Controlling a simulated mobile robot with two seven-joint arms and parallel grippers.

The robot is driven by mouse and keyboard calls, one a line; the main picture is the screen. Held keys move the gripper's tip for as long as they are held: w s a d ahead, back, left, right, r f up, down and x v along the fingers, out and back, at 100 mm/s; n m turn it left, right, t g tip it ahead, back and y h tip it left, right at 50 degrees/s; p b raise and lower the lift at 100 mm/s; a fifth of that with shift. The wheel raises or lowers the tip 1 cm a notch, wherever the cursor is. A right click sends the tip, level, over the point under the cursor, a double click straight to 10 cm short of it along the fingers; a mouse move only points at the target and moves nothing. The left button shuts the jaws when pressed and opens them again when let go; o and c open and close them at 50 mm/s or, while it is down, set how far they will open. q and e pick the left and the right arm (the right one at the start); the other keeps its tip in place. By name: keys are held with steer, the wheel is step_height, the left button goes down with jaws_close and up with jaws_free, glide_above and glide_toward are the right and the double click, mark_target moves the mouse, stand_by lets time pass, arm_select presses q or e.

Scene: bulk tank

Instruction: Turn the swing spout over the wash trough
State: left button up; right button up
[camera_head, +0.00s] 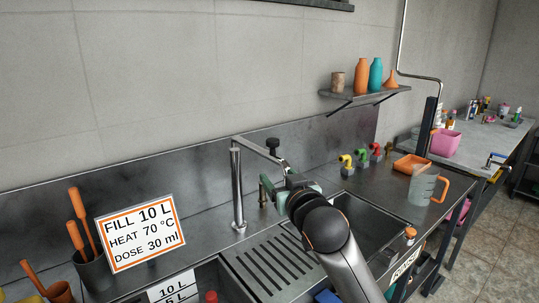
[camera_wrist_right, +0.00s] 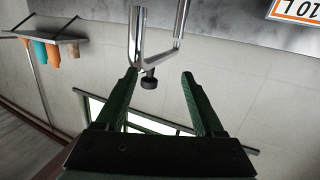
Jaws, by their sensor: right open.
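The metal swing spout (camera_head: 258,149) stands on an upright post (camera_head: 238,190) behind the drainboard. Its arm reaches right and toward me, with a black knob (camera_head: 272,143) on top. My right gripper (camera_head: 283,183) is beside the spout's free end, partly hidden by my own wrist. In the right wrist view, my right gripper (camera_wrist_right: 160,73) is open, and the spout (camera_wrist_right: 158,58) and its knob (camera_wrist_right: 149,81) appear between or beyond the fingers. I cannot tell whether they touch. A sunken basin (camera_head: 372,222), apparently the wash trough, lies right of the drainboard, partly hidden by my arm. My left gripper is not in view.
A sign (camera_head: 140,232) and a tool holder (camera_head: 94,270) stand at left. Coloured taps (camera_head: 361,157), an orange tray (camera_head: 410,163) and a measuring jug (camera_head: 421,186) are at right. A wall shelf (camera_head: 365,98) holds bottles. The grooved drainboard (camera_head: 270,268) is clear.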

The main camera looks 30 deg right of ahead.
step_height(320, 180, up, 5)
steer(key=d+t, duration=0.1)
steer(key=d, duration=0.1)
steer(key=p+x, duration=0.2)
steer(key=x, duration=1.1)
steer(key=shift+r+m+h, duration=0.35)
steer(key=shift+m+h, duration=0.05)
steer(key=shift+a, duration=0.15)
steer(key=shift+c, duration=0.3)
jaws_close()
